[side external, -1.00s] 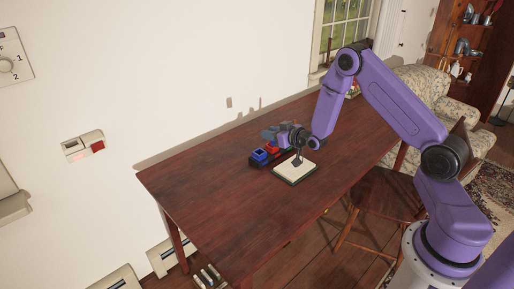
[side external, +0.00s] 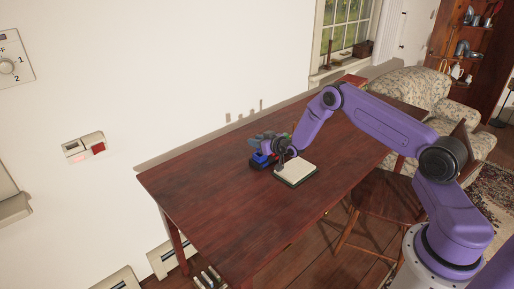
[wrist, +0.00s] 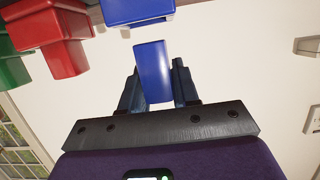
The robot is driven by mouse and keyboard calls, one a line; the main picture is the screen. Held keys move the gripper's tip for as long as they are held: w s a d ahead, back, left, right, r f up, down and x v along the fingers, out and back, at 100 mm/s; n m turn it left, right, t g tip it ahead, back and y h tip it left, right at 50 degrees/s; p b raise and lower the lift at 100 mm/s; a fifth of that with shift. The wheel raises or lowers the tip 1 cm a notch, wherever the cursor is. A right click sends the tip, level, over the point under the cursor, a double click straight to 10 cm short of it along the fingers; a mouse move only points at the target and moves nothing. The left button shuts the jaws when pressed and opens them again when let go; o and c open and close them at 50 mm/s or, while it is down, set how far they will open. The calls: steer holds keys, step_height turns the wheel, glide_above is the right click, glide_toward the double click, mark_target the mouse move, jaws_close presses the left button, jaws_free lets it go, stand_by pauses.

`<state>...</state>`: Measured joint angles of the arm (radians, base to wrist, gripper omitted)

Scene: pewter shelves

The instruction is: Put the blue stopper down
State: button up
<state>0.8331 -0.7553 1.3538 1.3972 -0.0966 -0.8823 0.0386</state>
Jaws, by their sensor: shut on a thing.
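The blue stopper (wrist: 152,68) is a plain blue block between the two fingers of my gripper (wrist: 156,85) in the wrist view. My gripper is shut on it. Past the stopper, at the top of the wrist view, is a larger blue block-shaped piece (wrist: 137,9), cut off by the edge. In the side external view my gripper (side external: 270,150) is low over the table, at the blue piece (side external: 261,160). There the stopper cannot be told apart from that piece, and whether they touch is unclear.
A red piece (wrist: 52,42) and a green piece (wrist: 12,62) sit beside the blue one in the wrist view. A cream pad with a dark rim (side external: 296,171) lies to the right on the wooden table (side external: 215,195). The table's left part is clear.

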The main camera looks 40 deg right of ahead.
mark_target(257, 152)
steer(key=shift+w+f, duration=0.15)
steer(key=shift+f, duration=1.3)
steer(key=shift+f, duration=0.15)
steer(key=o, duration=1)
steer(key=shift+o, duration=0.2)
